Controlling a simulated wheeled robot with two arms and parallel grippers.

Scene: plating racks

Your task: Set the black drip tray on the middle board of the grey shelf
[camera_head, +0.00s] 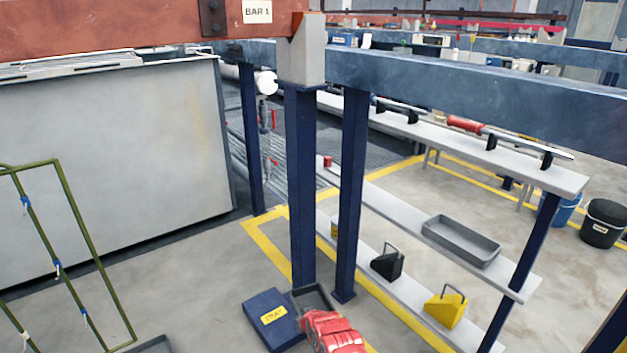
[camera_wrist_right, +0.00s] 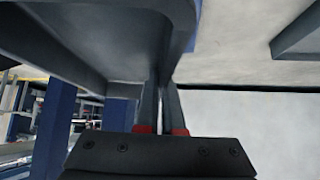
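The black drip tray (camera_head: 313,295) shows at the bottom middle of the head view, partly hidden behind my red right arm. In the right wrist view the tray (camera_wrist_right: 90,42) fills the upper left, close to the camera. My right gripper (camera_wrist_right: 162,85) has its two fingers close together at the tray's wall and appears shut on it. In the head view the arm hides this gripper. The grey shelf stands at the right; its middle board (camera_head: 385,205) carries a grey tray (camera_head: 461,241) near the right end. My left gripper is not in view.
A blue labelled box (camera_head: 270,318) is beside the tray. Blue posts (camera_head: 300,190) stand between it and the shelf. A green frame (camera_head: 85,225) stands left.

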